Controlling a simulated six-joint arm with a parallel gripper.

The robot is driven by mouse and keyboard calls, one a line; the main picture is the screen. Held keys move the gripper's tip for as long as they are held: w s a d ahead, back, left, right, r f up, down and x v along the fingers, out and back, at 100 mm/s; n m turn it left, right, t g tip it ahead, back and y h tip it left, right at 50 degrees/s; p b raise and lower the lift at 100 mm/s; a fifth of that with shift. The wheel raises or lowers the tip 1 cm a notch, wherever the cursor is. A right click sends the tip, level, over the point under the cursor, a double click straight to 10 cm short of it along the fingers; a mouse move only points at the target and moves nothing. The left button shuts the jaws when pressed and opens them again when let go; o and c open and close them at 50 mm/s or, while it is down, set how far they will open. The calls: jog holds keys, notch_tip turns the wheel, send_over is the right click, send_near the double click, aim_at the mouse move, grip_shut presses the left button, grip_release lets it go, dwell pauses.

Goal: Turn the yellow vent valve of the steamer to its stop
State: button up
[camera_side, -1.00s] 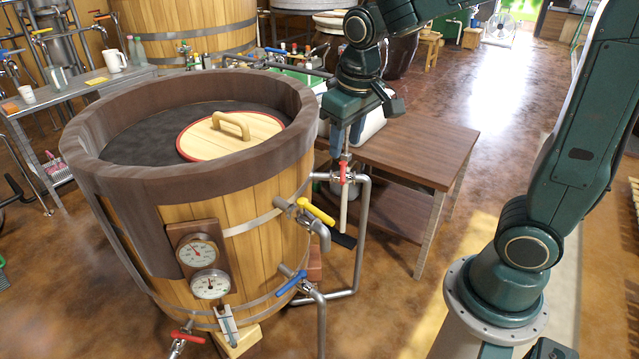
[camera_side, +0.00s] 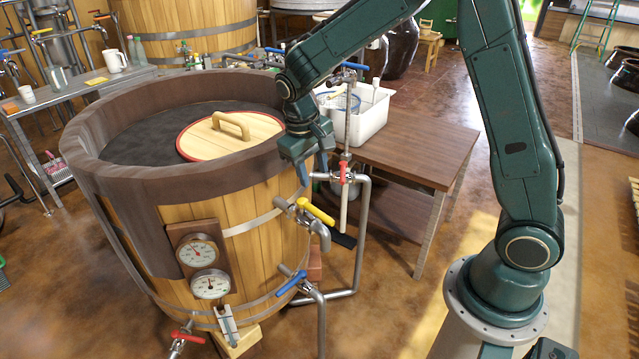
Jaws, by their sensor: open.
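The steamer (camera_side: 262,245) is a large wooden tub with a dark rim. Its yellow vent valve (camera_side: 316,211) is a lever handle on a metal pipe at the tub's right side, slanting down to the right. My gripper (camera_side: 314,180) is open and empty, pointing down beside the tub's rim. Its fingers are a little above the yellow handle and appear apart from it. A red valve handle (camera_side: 343,172) on an upright pipe is just right of my fingers. A blue valve handle (camera_side: 291,283) is lower on the tub.
A round wooden lid (camera_side: 232,140) with a handle lies in the tub's top. Two gauges (camera_side: 198,252) are on the front. A wooden table (camera_side: 425,150) with a white bin (camera_side: 362,112) stands at right. Metal piping (camera_side: 362,235) runs close to the yellow valve.

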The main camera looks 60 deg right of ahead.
aim_at(322, 214)
jog(key=d+f, duration=0.1)
jog(key=f, duration=0.8)
jog(key=d+f, duration=0.1)
jog(key=f, duration=0.3)
jog(key=shift+s+d+f, duration=0.25)
jog(key=shift+s+d, duration=0.05)
grip_shut()
